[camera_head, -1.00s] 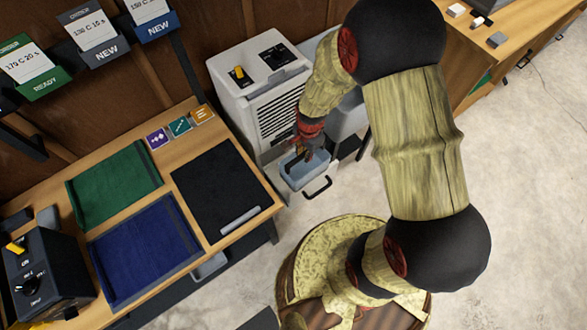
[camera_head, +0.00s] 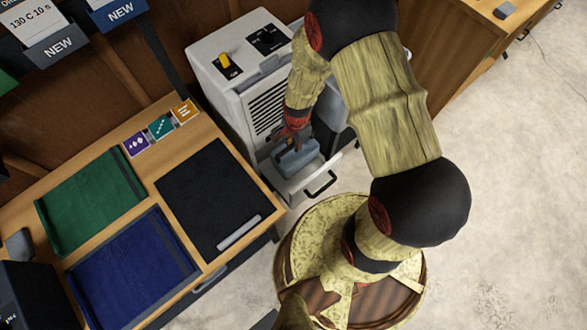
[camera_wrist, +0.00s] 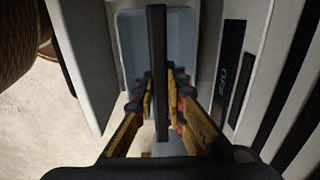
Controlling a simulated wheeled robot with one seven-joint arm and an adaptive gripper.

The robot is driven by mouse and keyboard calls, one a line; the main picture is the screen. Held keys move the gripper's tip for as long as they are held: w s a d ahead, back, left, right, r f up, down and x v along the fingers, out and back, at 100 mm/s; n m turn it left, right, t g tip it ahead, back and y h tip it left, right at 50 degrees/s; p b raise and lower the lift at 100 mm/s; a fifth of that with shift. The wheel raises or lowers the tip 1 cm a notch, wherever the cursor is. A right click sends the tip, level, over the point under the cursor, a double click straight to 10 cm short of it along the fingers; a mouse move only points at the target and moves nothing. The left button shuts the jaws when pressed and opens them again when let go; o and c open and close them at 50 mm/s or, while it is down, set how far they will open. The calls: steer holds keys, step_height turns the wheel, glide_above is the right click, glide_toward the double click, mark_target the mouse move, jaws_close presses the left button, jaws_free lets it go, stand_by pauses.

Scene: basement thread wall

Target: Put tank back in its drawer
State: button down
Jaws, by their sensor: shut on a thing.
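The tank (camera_head: 297,159) is a blue-grey open box. In the head view it sits at the open drawer (camera_head: 314,182) low on the front of the white machine (camera_head: 229,88). My gripper (camera_head: 287,140) is above the tank, at its top. In the wrist view the tank (camera_wrist: 183,45) lies beneath my gripper (camera_wrist: 162,95), whose fingers are closed on the dark bar that is its handle (camera_wrist: 158,60). The drawer's walls show on both sides of the tank. The tank's underside is hidden, so I cannot tell whether it rests on the drawer floor.
A wooden table (camera_head: 270,212) with green, blue and black mats stands left of the machine. A grey bin partly shows behind my arm, right of the machine. A wooden desk (camera_head: 440,60) stands at the upper right. The floor (camera_head: 500,180) at right is clear.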

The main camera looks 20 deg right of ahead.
mark_target(294, 159)
step_height(294, 159, down, 10)
steer(key=b, duration=0.4)
steer(key=shift+f, duration=0.3)
steer(key=c, duration=1.8)
jaws_free()
steer(key=shift+c, duration=0.2)
